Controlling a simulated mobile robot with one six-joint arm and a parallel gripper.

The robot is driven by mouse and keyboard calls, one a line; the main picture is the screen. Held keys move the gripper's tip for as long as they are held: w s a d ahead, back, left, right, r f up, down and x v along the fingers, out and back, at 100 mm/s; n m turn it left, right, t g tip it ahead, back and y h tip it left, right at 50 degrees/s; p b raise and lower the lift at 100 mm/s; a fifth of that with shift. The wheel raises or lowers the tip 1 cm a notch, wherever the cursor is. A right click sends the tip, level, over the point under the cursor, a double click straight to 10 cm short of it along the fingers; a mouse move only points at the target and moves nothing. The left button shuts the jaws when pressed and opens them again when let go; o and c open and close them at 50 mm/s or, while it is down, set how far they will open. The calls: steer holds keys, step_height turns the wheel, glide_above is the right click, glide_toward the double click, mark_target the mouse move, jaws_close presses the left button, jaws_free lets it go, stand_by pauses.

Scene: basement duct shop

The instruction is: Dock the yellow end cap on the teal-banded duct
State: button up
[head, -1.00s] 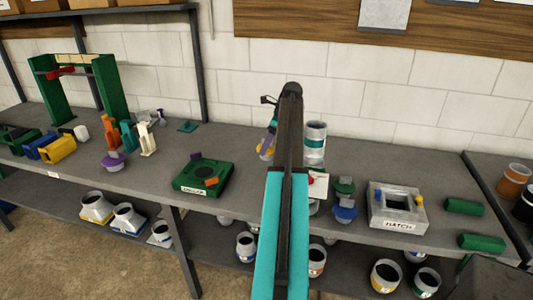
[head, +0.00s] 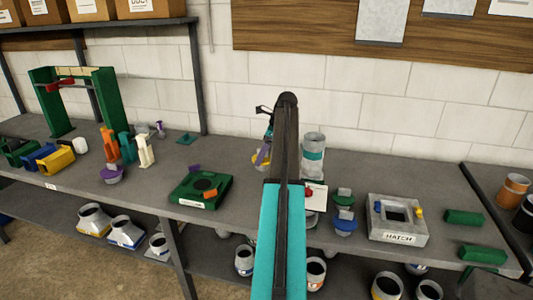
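The teal-banded duct (head: 314,152) stands upright on the bench, a grey cylinder with a teal band, just right of my arm. A yellow piece, probably the yellow end cap (head: 259,161), shows low at the left edge of my arm, with a purple part above it; the arm hides much of it. My gripper (head: 265,140) hangs down behind the arm, above or at this yellow piece. Its fingers are small and partly hidden, so I cannot tell whether they are open or hold the piece.
A green fixture (head: 200,189) lies left of my arm. A purple cap (head: 111,176) and upright clamps stand left. A white card (head: 316,197) is beside my arm.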

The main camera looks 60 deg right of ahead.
steer(key=w+a+f+n+g+y, duration=0.1)
steer(key=w+a+n, duration=0.1)
steer(key=w+a, duration=0.8)
steer(key=w+a+f+n, duration=0.1)
steer(key=w+a+n, duration=0.35)
steer(key=a, duration=0.85)
steer(key=w+a+f+n+g+y, duration=0.1)
steer(key=w+a+f, duration=0.1)
steer(key=w+a, duration=0.9)
steer(key=a+f+n+g+b, duration=0.15)
steer(key=a+n, duration=0.45)
steer(key=a, duration=1.7)
steer(key=s+a+f+n+g, duration=0.2)
steer(key=s+a+n+g, duration=0.1)
steer(key=s+a+n, duration=0.5)
steer(key=shift+a+g, duration=0.35)
steer(key=shift+a, duration=1.4)
steer(key=shift+s+f, duration=0.1)
